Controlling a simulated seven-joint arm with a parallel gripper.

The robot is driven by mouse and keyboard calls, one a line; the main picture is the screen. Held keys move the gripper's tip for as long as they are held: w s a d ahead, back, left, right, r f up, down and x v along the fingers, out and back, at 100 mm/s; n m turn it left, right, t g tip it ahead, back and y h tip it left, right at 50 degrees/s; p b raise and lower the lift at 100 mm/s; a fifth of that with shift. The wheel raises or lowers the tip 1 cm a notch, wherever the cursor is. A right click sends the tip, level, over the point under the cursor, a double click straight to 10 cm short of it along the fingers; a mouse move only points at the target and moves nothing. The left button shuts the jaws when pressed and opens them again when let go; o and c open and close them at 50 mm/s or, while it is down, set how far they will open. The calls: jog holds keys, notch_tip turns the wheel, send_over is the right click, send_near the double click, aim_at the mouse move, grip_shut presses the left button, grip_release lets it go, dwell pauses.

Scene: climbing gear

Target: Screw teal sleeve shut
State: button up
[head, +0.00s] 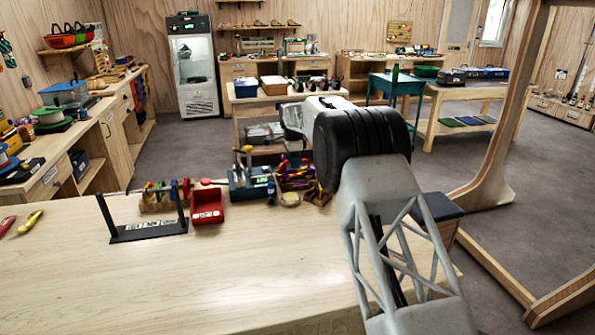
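I cannot make out a teal sleeve in the head view; any such part is too small to tell or hidden. A black stand (148,231) with two upright posts and a white label is on the wooden workbench (200,285), left of the middle. Behind it is a small wooden rack (157,205) with several coloured pieces, too small to identify. My arm comes in from the lower right and reaches toward the back of the bench. My gripper cannot be made out; the arm's far end is behind its own thick black joint.
A red bin (207,206) stands right of the black stand, and a blue-grey tool box (250,184) is farther right. A yellow-green item (30,221) and a red item (7,224) lie at the left. The bench's front middle is clear. A wooden frame (510,120) stands at the right.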

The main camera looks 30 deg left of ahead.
jog(key=shift+r, duration=1.3)
jog(key=shift+s+d, duration=0.1)
jog(key=shift+s+d, duration=0.4)
jog(key=shift+f, duration=0.1)
dwell(0.4)
jog(key=shift+f, duration=1.35)
jog(key=shift+w+a, duration=0.45)
jog(key=shift+a, duration=0.15)
jog(key=shift+r, duration=1.45)
jog(key=shift+d, duration=0.1)
dwell(0.4)
